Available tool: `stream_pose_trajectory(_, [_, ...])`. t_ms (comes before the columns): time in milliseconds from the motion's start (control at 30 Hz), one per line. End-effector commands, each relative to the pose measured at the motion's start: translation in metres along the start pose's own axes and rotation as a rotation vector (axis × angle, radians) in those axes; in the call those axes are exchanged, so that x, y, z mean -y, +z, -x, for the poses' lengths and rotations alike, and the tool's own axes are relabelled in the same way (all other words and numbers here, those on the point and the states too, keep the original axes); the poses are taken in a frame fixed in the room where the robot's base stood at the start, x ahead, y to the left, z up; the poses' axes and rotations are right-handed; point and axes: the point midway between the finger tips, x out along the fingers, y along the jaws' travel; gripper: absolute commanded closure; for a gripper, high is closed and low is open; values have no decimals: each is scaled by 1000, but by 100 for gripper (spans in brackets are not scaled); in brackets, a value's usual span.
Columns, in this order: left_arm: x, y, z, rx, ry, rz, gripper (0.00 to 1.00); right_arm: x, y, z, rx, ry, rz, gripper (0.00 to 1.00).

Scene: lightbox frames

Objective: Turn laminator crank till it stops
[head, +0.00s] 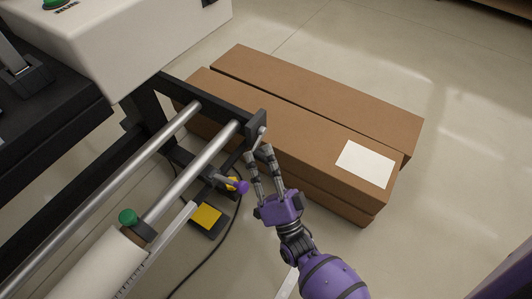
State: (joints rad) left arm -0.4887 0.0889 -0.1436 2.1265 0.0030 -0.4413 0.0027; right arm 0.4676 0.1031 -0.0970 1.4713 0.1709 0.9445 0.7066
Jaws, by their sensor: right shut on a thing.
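The laminator (206,152) fills the left side of the head view, with long metal rollers in a dark frame. Its crank (262,132) is at the right end of the frame, a small metal piece on the dark end plate. My right gripper (259,151) reaches up from below, its fingertips at the crank. It is shut on the crank, though the fingers partly hide the grip and the crank's handle is hard to make out. My left gripper is not in view.
Long brown cardboard boxes (290,125) lie on the floor just behind and right of the crank. One bears a white label (365,164). A yellow-topped pedal (206,217) and dark cable lie below the frame.

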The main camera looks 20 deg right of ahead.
Motion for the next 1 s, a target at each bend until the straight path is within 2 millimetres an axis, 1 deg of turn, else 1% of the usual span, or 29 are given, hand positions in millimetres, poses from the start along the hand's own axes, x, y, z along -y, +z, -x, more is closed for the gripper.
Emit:
stream_pose_trajectory(133, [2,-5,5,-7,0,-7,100,3,-1,-1,-1,17,-18,100])
stream_pose_trajectory(567, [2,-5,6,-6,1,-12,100,2,-1,0,-1,24,-26,100])
stream_pose_trajectory(600, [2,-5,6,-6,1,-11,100,2,-1,0,-1,24,-26,82])
stream_pose_trajectory(733, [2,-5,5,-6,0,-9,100,2,-1,0,-1,24,-26,65])
stream_pose_trajectory(1000, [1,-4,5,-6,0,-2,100,2,-1,-1,-1,25,-25,64])
